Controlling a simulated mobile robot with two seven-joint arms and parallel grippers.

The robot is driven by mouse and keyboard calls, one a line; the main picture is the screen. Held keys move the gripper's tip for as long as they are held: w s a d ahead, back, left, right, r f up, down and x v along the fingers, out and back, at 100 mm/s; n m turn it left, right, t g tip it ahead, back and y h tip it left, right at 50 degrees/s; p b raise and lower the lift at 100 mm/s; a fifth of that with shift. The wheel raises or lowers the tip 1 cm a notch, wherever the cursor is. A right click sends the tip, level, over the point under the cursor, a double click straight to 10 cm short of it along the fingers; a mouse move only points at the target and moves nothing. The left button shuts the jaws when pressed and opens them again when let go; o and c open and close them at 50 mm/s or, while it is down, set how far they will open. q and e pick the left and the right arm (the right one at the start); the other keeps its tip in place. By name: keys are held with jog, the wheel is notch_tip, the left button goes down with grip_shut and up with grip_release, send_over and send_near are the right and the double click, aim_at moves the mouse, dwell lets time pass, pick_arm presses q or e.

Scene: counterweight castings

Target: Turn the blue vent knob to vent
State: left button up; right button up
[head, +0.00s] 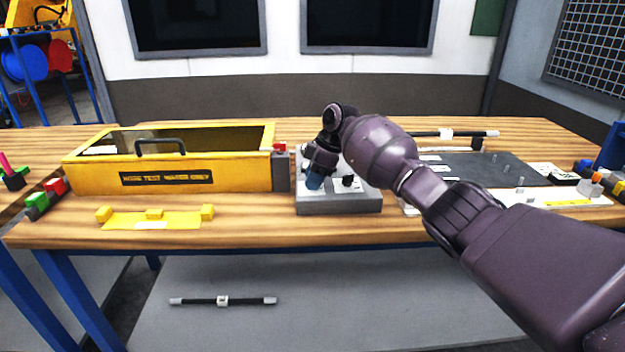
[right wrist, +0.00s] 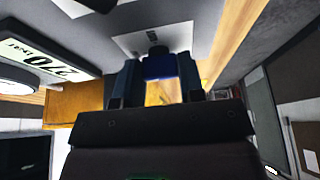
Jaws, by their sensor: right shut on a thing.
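The blue vent knob (right wrist: 158,67) shows between the two fingers of my right gripper in the right wrist view. It sits on a light plate of a grey control box (head: 340,205), which stands near the front edge of the bench in the head view. My right gripper (head: 316,178) reaches down over the left part of this box and is shut on the knob. In the head view the gripper and wrist hide most of the knob, and I cannot read its pointer or any vent marking. A display reading 270 (right wrist: 48,62) is at left in the right wrist view. My left gripper is not in view.
A yellow case with a clear lid and black handle (head: 180,172) stands just left of the box. A yellow bracket (head: 152,219) lies in front of it. A dark mat (head: 490,168) with small pins lies to the right. A black rod (head: 223,301) lies below the bench.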

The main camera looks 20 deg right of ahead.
dwell(0.6)
jog(key=o, duration=0.7)
jog(key=shift+o, duration=1.2)
jog(key=p+v, duration=0.1)
jog(key=v, duration=1)
jog(key=shift+w+a, duration=0.1)
